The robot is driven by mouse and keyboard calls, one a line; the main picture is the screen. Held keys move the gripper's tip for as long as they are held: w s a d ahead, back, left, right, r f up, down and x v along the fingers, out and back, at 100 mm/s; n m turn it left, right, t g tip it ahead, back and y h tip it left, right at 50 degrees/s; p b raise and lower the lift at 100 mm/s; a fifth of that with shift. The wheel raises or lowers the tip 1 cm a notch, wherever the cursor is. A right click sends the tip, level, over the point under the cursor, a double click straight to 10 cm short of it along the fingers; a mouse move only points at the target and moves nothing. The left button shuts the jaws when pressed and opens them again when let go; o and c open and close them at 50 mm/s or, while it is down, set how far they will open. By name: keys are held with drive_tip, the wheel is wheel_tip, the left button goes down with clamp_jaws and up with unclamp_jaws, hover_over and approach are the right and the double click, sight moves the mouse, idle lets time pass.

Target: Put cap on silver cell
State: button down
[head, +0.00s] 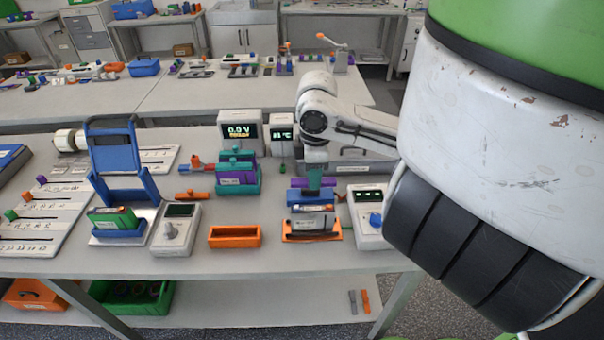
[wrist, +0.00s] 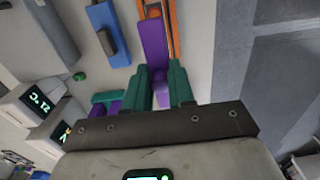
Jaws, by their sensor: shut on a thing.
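My gripper (head: 314,180) has teal fingers and hangs over the front right of the table. The wrist view shows its fingers (wrist: 160,88) shut on a purple piece (wrist: 158,74), which looks like the cap. In the head view, purple (head: 299,183) shows beside the fingertips. Below them a silver cell (head: 314,221) sits in an orange holder (head: 305,238), with a blue part (head: 308,198) just above it. I cannot tell whether the purple piece touches anything below.
An empty orange bin (head: 234,242) is left of the cell's holder. A dial box (head: 370,222) stands close on the right. A teal and purple holder (head: 237,182) and two display boxes (head: 240,132) are behind left. The table's front edge is near.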

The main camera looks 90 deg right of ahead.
sight(313, 208)
drive_tip(key=shift+f+b, duration=0.45)
drive_tip(key=shift+f, duration=0.9)
wheel_tip(313, 208, down, 5)
drive_tip(key=b, duration=0.4)
drive_tip(key=shift+r, duration=0.15)
drive_tip(key=shift+f+b, duration=0.45)
drive_tip(key=shift+f, duration=0.15)
idle(1.4)
drive_tip(key=c, duration=0.9)
unclamp_jaws()
drive_tip(key=shift+o, duration=0.5)
drive_tip(key=o, duration=0.4)
